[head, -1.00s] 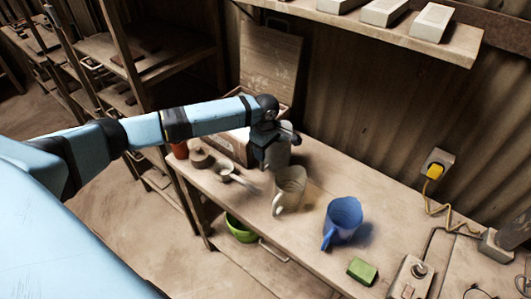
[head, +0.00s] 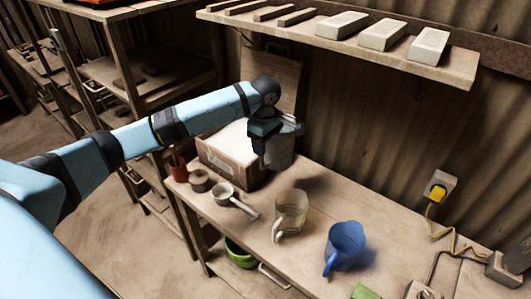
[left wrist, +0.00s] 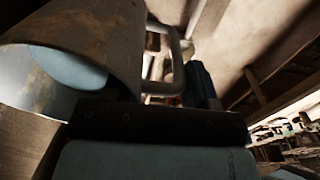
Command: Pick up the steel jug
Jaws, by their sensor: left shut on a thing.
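The steel jug (head: 279,150) is a grey metal vessel at the back of the wooden workbench, in the middle of the head view. My left gripper (head: 264,138) is shut on it from the left and holds it above the bench top. In the left wrist view the jug (left wrist: 85,45) fills the upper left as a large, stained metal cylinder with a looped handle (left wrist: 165,65). The dark gripper part (left wrist: 150,124) crosses below it. The exact finger contact is hidden. My right gripper is not in view.
A cardboard box (head: 225,160), a small pot (head: 199,181) and a ladle-like cup (head: 224,192) are at the left. A shelf (head: 350,50) with pale blocks hangs above.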

